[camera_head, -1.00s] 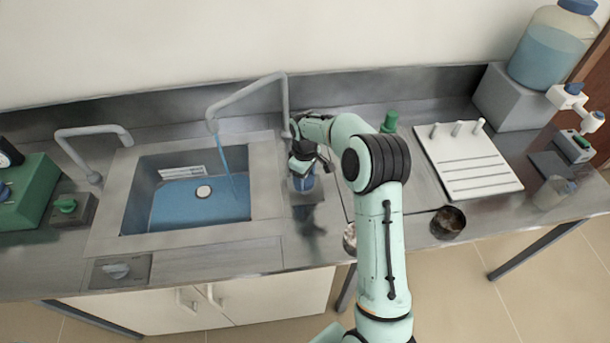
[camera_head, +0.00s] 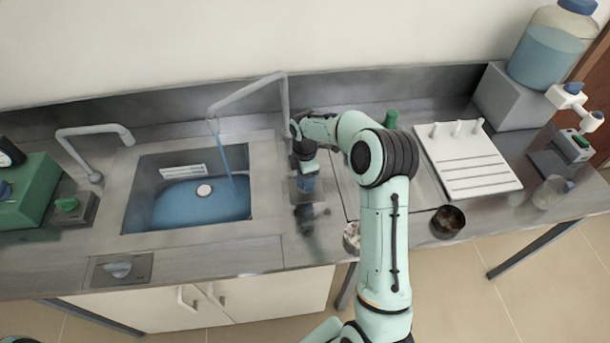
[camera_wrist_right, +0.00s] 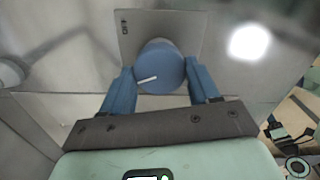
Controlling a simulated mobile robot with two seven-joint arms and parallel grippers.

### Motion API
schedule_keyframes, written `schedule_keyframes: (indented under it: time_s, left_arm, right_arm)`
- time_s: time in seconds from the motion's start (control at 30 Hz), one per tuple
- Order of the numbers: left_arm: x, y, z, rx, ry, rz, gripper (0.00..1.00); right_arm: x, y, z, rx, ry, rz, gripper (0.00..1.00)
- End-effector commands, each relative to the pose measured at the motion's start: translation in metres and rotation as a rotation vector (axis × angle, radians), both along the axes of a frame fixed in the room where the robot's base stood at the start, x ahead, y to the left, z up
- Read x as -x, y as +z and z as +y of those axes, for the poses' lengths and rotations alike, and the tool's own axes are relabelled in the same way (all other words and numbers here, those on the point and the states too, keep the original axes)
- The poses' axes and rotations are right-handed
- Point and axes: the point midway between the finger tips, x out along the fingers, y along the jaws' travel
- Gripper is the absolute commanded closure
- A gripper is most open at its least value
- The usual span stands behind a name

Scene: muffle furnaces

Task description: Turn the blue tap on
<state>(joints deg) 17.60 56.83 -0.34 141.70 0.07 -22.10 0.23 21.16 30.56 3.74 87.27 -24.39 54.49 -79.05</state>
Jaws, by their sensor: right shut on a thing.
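The blue tap is a round blue knob (camera_wrist_right: 158,66) with a white pointer line, set on a grey metal plate (camera_wrist_right: 190,25) in the right wrist view. The pointer lies nearly level, slanting slightly. My right gripper (camera_wrist_right: 160,76) has its blue fingers on both sides of the knob and is shut on it. In the head view my right gripper (camera_head: 305,181) points down at the counter right of the sink and hides the knob. A blue water stream (camera_head: 229,165) falls from the tall grey spout (camera_head: 245,93) into the sink. My left gripper is out of view.
The sink (camera_head: 143,190) holds blue water. A second grey faucet (camera_head: 92,130) and a green-knobbed box (camera_head: 72,207) stand at left. A white rack (camera_head: 470,165) and a dark cup (camera_head: 447,222) are on the right. A green knob (camera_head: 391,119) stands behind my right arm.

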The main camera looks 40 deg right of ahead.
Motion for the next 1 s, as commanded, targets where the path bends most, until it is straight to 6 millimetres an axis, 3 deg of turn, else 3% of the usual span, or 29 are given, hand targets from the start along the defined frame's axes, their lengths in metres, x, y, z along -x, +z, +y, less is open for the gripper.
schedule_keyframes:
  time_s: [0.4, 0.97, 1.0]
  left_arm:
    - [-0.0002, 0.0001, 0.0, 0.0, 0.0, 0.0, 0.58]
    - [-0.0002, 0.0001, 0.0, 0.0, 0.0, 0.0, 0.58]
    - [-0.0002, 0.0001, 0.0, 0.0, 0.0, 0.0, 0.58]
  right_arm:
    - [-0.0007, 0.0013, -0.0002, 0.001, 0.194, -0.004, 0.7]
    - [-0.0008, 0.0014, 0.0, 0.0, 0.221, -0.004, 0.7]
    - [-0.0008, 0.0014, 0.0, 0.0, 0.221, -0.004, 0.3]
